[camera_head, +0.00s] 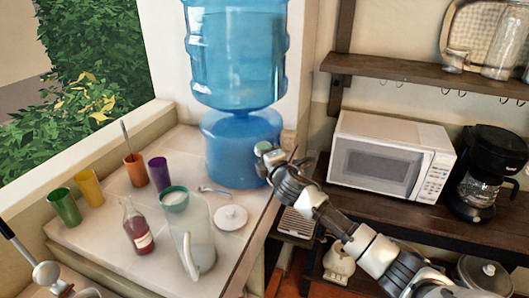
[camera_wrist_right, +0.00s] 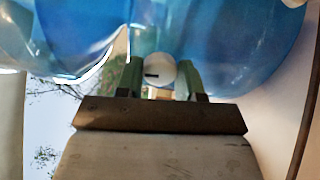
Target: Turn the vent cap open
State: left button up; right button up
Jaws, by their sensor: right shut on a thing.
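The big blue water bottle (camera_head: 240,55) stands upside down on its blue dispenser base (camera_head: 235,150) at the back of the white counter. My right gripper (camera_head: 268,155) reaches in from the lower right to the right side of the base. In the right wrist view, a small round white cap (camera_wrist_right: 160,70) with a dark slot sits between the two green fingers of the right gripper (camera_wrist_right: 160,78), which is shut on it. In the head view the fingers and wrist hide most of the cap. How far the cap is turned cannot be told. My left gripper is out of view.
A glass pitcher (camera_head: 197,235), a white lid (camera_head: 230,217), a red bottle (camera_head: 137,230) and several coloured cups crowd the counter. Right of my arm are a microwave (camera_head: 375,160) and a black coffee maker (camera_head: 490,170), under a wall shelf (camera_head: 420,72).

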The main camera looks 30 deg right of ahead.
jog(key=shift+n, duration=0.5)
jog(key=o, duration=0.9)
jog(key=s+b, duration=0.3)
jog(key=s, duration=0.7)
jog(key=shift+s+a, duration=0.35)
jog(key=shift+s, duration=0.05)
